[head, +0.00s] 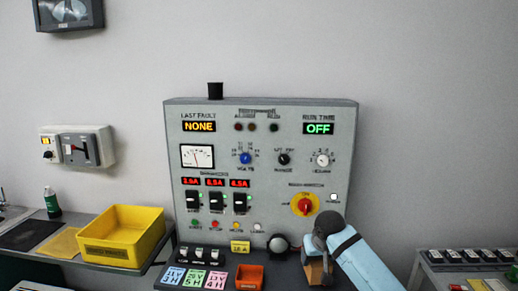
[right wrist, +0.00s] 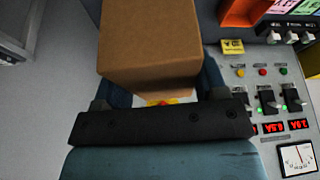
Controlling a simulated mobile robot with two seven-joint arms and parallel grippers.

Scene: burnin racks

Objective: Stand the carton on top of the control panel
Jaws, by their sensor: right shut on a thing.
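The control panel (head: 262,137) is a large grey upright box with displays, dials and switches, standing behind the desk. Its top is a narrow flat ledge with a black cylinder (head: 215,91) at the left. My right gripper (head: 319,258) is in front of the panel's lower right, shut on the brown carton (head: 315,271). In the head view my arm and gripper hide much of the carton. In the right wrist view the carton (right wrist: 150,45) sits between the two fingers, with part of the panel face (right wrist: 232,85) beside it. My left gripper is not in view.
An orange bin (head: 249,278) and coloured cards (head: 194,278) lie on the desk in front of the panel. A yellow tray (head: 122,237) stands at left. The panel top right of the cylinder is clear.

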